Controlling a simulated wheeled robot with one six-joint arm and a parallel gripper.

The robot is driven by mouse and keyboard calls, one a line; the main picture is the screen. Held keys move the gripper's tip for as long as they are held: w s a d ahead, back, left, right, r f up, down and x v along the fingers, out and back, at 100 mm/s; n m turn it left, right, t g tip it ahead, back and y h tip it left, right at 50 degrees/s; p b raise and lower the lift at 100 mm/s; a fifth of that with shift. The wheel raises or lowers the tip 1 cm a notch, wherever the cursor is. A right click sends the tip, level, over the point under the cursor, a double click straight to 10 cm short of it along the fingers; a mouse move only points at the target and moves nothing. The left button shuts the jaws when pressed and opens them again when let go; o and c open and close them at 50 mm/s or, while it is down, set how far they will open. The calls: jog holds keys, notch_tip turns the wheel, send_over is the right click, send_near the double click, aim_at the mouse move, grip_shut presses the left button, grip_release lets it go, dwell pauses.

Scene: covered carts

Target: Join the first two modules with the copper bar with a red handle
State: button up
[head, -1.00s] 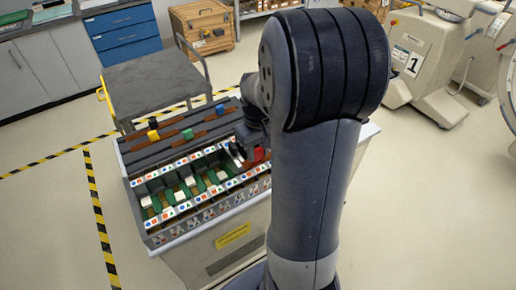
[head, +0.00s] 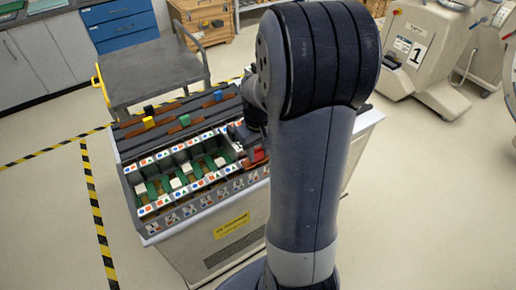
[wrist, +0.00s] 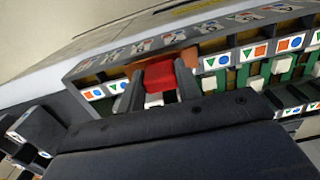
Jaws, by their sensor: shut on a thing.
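The red handle (head: 256,156) of the copper bar is at the right end of the cart's front rows. My gripper (wrist: 158,92) is shut on the red handle (wrist: 160,76), with one finger on each side of it in the wrist view. A brown-orange piece of the bar (wrist: 150,63) shows just beyond the handle, over the labelled row. The modules (head: 185,172) are green bays with white blocks, between strips of labels with blue circles, orange squares and green triangles. My arm hides the right part of the cart, and I cannot tell whether the bar touches any contacts.
Other bars with black, yellow (head: 149,122), green (head: 185,120) and blue (head: 218,96) handles lie along the cart's back. A grey trolley (head: 150,75) stands behind. Striped tape (head: 95,215) marks the floor at left. A beige machine (head: 425,55) stands at right.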

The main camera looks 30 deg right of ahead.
jog(key=shift+f, duration=0.5)
jog(key=shift+f+b, duration=0.15)
jog(key=shift+b, duration=0.15)
jog(key=o, duration=1.1)
notch_tip(320, 180, up, 11)
jog(key=shift+f, duration=0.1)
